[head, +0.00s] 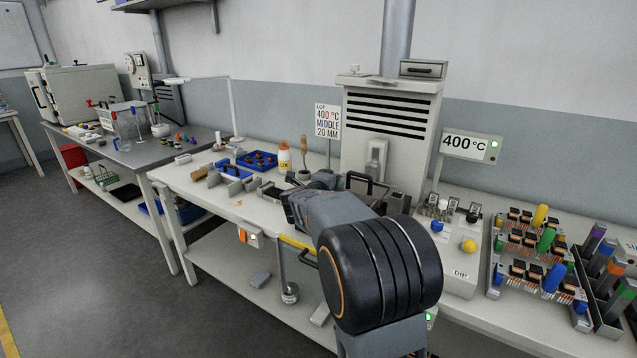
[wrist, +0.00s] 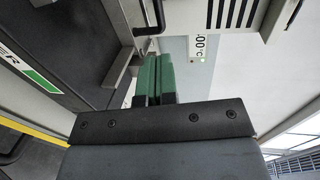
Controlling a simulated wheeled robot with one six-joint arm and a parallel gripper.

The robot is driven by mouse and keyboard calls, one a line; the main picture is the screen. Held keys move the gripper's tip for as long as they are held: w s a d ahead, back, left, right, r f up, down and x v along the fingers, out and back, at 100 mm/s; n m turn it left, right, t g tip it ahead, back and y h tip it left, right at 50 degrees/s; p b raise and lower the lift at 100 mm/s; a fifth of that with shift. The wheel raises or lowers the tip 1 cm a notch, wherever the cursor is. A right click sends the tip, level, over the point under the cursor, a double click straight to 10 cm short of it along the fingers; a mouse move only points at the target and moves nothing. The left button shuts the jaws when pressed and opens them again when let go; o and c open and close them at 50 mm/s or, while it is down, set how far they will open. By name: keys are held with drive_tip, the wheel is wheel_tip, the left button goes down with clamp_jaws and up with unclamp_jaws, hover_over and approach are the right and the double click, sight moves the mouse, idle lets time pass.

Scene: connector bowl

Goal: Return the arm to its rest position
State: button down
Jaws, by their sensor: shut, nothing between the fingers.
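My arm reaches out over the workbench (head: 205,186) in the head view, with its large dark joint in the foreground. Its far end lies near the middle of the bench, and the fingertips are hard to make out there. In the wrist view my gripper (wrist: 158,62) shows two green fingers side by side, pressed together with nothing between them. The wrist view is turned on its side.
A vented grey unit (head: 388,140) stands behind the arm. A white DIP box (head: 460,272) and racks of coloured parts (head: 540,250) stand to the right. The floor at left is clear.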

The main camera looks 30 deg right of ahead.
drive_tip(key=w+a+f+n+t+y, duration=0.2)
drive_tip(key=a+n+y, duration=0.2)
drive_tip(key=a+n, duration=0.15)
drive_tip(key=w+a+f+n+t+y, duration=0.2)
drive_tip(key=a+n+t+y, duration=0.15)
drive_tip(key=n, duration=0.25)
drive_tip(key=s+a+f+n+g+y+p, duration=0.2)
drive_tip(key=s+a+n+g+y+p, duration=0.1)
drive_tip(key=s+a+n+y, duration=0.5)
drive_tip(key=s+a+r+n+g+p, duration=0.1)
drive_tip(key=s+a+n+g+p, duration=0.1)
drive_tip(key=s, duration=0.4)
drive_tip(key=s+a+r+n+g+h+p, duration=0.1)
drive_tip(key=s+a+r+n+g+p, duration=0.1)
drive_tip(key=s+n, duration=0.3)
drive_tip(key=s+a+r+n+g+p, duration=0.2)
drive_tip(key=s+a+n+p, duration=0.1)
drive_tip(key=s, duration=0.5)
drive_tip(key=shift+s+a+n+p, duration=0.25)
drive_tip(key=shift+s+n+p, duration=0.1)
drive_tip(key=shift+n+p, duration=0.2)
drive_tip(key=shift+h, duration=0.25)
